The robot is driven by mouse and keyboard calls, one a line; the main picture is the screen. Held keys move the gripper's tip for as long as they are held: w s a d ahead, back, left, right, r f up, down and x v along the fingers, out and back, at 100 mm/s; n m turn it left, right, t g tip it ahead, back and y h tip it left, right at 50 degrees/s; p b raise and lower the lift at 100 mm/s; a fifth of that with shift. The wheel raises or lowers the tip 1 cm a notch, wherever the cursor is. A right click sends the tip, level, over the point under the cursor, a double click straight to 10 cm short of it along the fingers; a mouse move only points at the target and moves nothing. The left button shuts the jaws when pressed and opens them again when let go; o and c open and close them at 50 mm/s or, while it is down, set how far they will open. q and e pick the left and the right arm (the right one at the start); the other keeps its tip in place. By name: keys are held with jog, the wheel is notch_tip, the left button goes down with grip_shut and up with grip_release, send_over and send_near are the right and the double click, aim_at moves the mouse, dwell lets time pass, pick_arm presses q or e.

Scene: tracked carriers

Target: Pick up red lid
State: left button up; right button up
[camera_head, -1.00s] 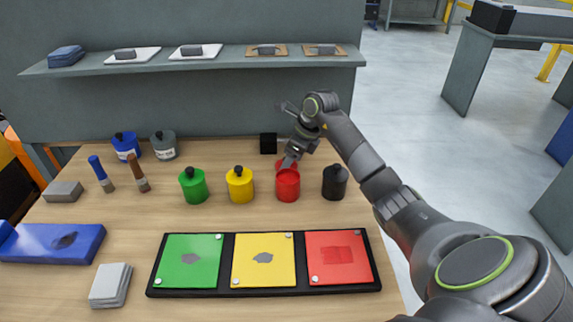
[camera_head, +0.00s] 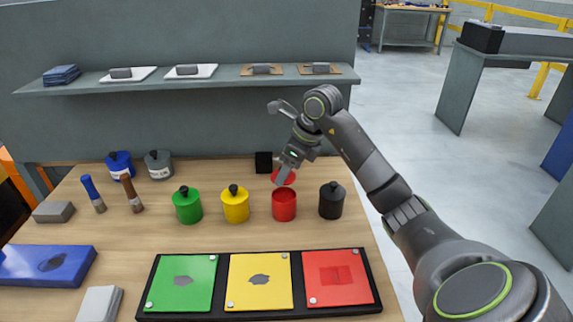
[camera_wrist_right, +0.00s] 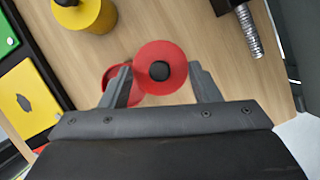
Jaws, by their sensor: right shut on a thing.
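The red lid (camera_head: 287,177), round with a black knob, is held by my right gripper (camera_head: 281,170) above and just behind the open red pot (camera_head: 284,207). In the right wrist view the lid (camera_wrist_right: 174,85) sits between the two fingers of my right gripper (camera_wrist_right: 160,72), and the red pot (camera_wrist_right: 112,74) shows partly behind it. The lid is clear of the pot's rim in the head view. My left gripper is not in view.
Green (camera_head: 187,207), yellow (camera_head: 235,206) and black (camera_head: 332,202) lidded pots stand in the same row. A black tray (camera_head: 223,262) with green, yellow and red panels lies in front. A black block (camera_head: 263,162) stands behind. A shelf (camera_head: 225,80) spans the back.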

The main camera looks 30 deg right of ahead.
jog(key=s+a+p, duration=0.2)
jog(key=s+a, duration=0.6)
jog(key=s, duration=0.4)
jog(key=shift+w+d+r+n+g+y+p, duration=0.35)
jog(key=shift+w+d+n+p, duration=0.8)
jog(key=shift+p, duration=1.95)
jog(key=shift+w+d+r+n+g+y+p, duration=0.1)
jog(key=shift+w+d+r+n+g+p, duration=0.2)
jog(key=shift+w+d+r+n+p, duration=1.85)
jog(key=shift+w+a+f+m+g+y+p, duration=0.15)
jog(key=shift+w+a+f+m+g+p, duration=0.4)
jog(key=shift+p, duration=3.55)
notch_tip(320, 180, down, 3)
jog(key=shift+w+f+n+b, duration=0.1)
jog(key=shift+f+n+b, duration=0.15)
jog(key=shift+b, duration=0.7)
jog(key=shift+f+b, duration=0.4)
jog(key=shift+b, duration=0.2)
jog(key=shift+b, duration=0.8)
